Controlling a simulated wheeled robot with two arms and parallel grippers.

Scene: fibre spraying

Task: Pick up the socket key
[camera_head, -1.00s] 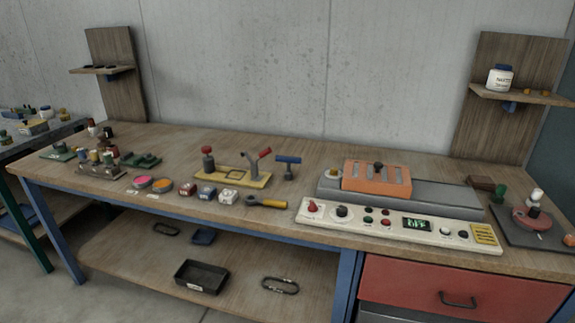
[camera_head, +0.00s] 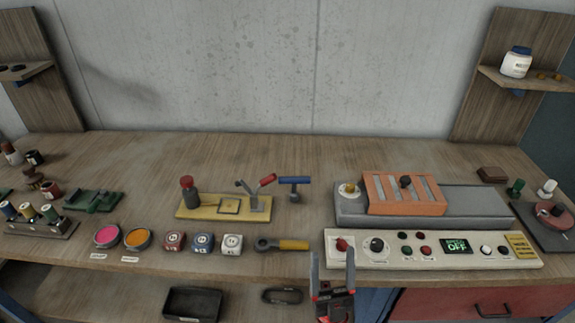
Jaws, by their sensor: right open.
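A blue T-handled tool (camera_head: 295,186), which looks like the socket key, stands upright on the bench just right of a yellow fixture plate (camera_head: 200,208). Its blue crossbar is on top and its dark shaft points down. My right gripper (camera_head: 332,262) is at the bench's front edge, below and a little right of the tool. My left gripper is not in view.
The white control panel (camera_head: 455,262) and a grey unit with an orange block (camera_head: 405,194) are to the right. Small labelled cubes (camera_head: 203,243) and paint tins (camera_head: 107,236) are to the left. Bare bench lies behind the tool.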

